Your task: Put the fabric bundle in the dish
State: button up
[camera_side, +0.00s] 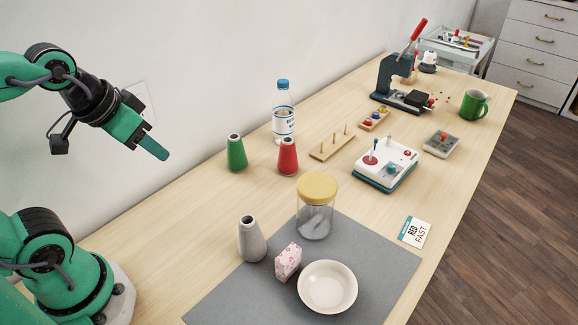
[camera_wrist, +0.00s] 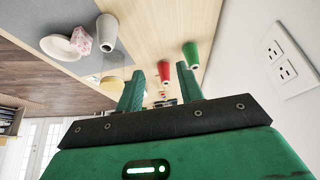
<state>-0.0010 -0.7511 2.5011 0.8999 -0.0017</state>
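The fabric bundle (camera_side: 288,262), a small white block with a pink pattern, stands on the grey mat, close to the left of the dish. The dish (camera_side: 327,287) is round, cream-white and empty. In the wrist view the bundle (camera_wrist: 81,38) and the dish (camera_wrist: 58,47) show at upper left. My gripper (camera_side: 156,149) is high above the table's left side, well away from both. In the wrist view its two green fingers (camera_wrist: 160,72) stand apart with nothing held between them.
A grey-white cone (camera_side: 251,240) stands just behind the bundle, and a yellow-lidded glass jar (camera_side: 316,213) behind the dish. Green (camera_side: 236,153) and red (camera_side: 287,157) cones and a bottle (camera_side: 283,115) stand near the wall. A card (camera_side: 414,232) lies right of the mat (camera_side: 225,300).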

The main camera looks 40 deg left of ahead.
dwell(0.3)
jog(key=g, duration=0.5)
send_over(292, 250)
jog(key=f, duration=1.5)
jog(key=shift+a+f, duration=0.15)
jog(key=shift+a, duration=0.1)
jog(key=shift+d+f+g, duration=0.3)
jog(key=shift+f, duration=0.1)
jog(key=shift+f, duration=1.2)
jog(key=shift+f, duration=0.1)
